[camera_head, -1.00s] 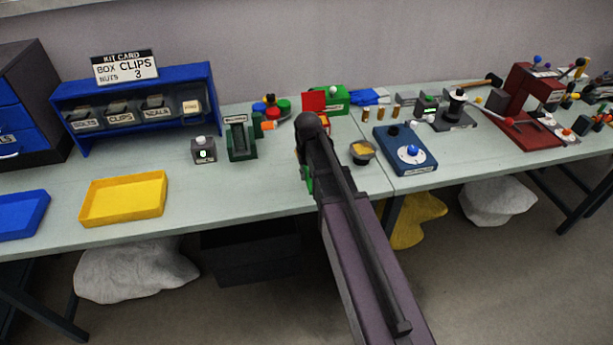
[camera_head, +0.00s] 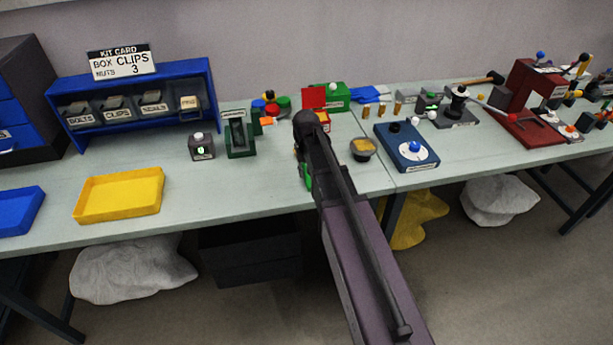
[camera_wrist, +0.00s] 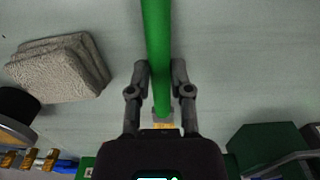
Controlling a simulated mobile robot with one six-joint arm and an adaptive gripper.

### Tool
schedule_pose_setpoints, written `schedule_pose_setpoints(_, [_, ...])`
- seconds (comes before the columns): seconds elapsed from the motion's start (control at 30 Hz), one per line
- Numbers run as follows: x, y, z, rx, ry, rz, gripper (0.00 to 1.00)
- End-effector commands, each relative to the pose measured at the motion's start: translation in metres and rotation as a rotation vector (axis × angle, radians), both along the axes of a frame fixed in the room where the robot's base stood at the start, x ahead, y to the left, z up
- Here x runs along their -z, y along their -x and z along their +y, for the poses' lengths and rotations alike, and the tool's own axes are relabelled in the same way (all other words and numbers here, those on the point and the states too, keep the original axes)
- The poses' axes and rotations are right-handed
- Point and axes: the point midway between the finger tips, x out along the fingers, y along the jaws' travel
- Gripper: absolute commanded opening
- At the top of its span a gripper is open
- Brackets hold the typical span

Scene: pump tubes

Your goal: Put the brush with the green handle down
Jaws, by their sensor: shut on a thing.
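The brush's green handle (camera_wrist: 158,45) runs from the top edge of the wrist view down between the two fingers of my gripper (camera_wrist: 160,78), which is shut on it. A small yellowish part (camera_wrist: 163,126) shows at the handle's lower end, mostly hidden by my gripper's body. The pale bench top lies beyond the handle; I cannot tell whether the brush touches it. In the head view my arm hides most of the gripper, and only a sliver of green (camera_head: 308,178) shows at its left side.
A grey folded cloth stack (camera_wrist: 60,68) lies left of the handle, and a dark green block (camera_wrist: 270,148) stands lower right. A yellow tray (camera_head: 78,212), a blue dial box (camera_head: 405,150) and a small bowl (camera_head: 363,153) are on the bench. Bench right of the yellow tray is clear.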

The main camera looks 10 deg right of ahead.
Motion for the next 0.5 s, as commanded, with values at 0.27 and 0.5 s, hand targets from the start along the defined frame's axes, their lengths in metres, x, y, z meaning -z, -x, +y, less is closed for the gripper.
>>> schedule_pose_setpoints(0.27, [0.0032, 0.0, 0.0001, 0.0, 0.0, 0.0, 0.0])
schedule_pose_setpoints(0.5, [0.0036, 0.0, 0.0, 0.0, 0.0, 0.0, 0.42])
